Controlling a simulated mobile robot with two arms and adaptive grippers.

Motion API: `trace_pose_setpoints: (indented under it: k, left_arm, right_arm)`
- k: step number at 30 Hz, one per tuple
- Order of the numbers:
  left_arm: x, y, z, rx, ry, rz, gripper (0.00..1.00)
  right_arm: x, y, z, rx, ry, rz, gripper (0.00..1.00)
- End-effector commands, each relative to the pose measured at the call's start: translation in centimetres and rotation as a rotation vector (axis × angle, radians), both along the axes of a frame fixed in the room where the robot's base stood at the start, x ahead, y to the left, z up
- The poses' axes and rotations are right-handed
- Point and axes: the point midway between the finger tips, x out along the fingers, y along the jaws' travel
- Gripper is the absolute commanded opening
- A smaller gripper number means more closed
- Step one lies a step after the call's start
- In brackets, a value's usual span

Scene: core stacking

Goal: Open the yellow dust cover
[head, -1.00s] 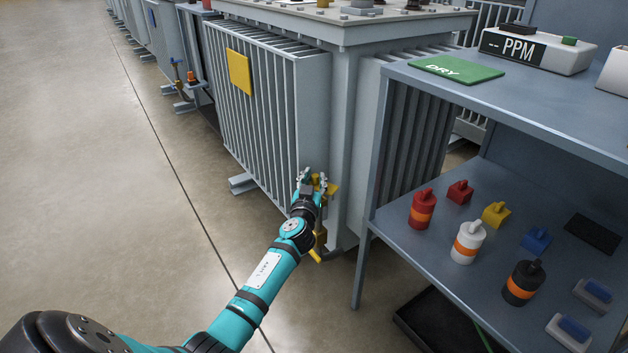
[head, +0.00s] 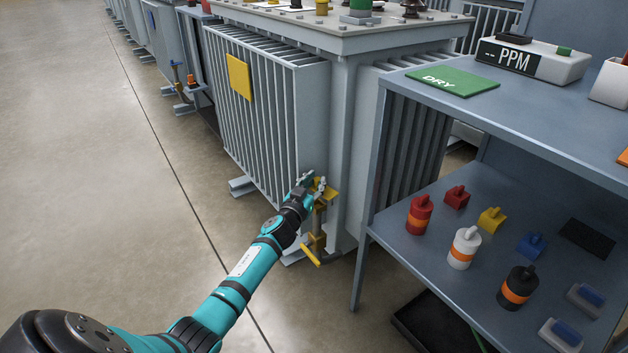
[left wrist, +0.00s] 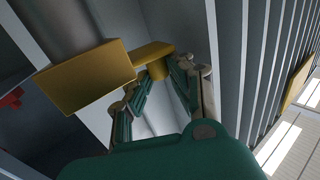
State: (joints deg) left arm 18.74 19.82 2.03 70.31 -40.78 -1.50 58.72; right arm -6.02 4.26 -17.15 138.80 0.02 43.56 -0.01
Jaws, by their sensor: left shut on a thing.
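The yellow dust cover (head: 329,194) is at the valve on the corner of the grey transformer, in the middle of the head view. In the left wrist view it shows as a yellow flat block (left wrist: 85,77) with an arm reaching right to a small rounded end (left wrist: 158,70). My left gripper (head: 314,182) is at the cover. In the left wrist view its two fingertips (left wrist: 166,72) are shut on that small end, one on each side. The fingers partly hide the cover in the head view. My right gripper is not in view.
A yellow valve handle (head: 311,255) hangs below the cover. A grey shelf (head: 455,120) with several bottles and caps stands close on the right. Transformer fins (head: 260,110) rise behind and left of the gripper. Open floor (head: 90,180) lies to the left.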

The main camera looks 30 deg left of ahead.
Motion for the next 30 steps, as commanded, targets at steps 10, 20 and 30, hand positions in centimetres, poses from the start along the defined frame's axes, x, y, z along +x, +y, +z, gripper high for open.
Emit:
trace_pose_setpoints:
  k: [10,20,30]
  left_arm:
    - [0.0,0.0,0.0,-0.004,-0.003,-0.007,0.26]
    - [0.0,0.0,0.0,-0.002,-0.002,-0.005,0.43]
    - [-0.5,-0.4,-0.5,-0.003,0.000,0.118,0.43]
  right_arm:
    - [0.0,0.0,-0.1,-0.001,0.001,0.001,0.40]
    - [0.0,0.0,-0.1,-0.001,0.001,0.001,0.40]
    - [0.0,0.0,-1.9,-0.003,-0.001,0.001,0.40]
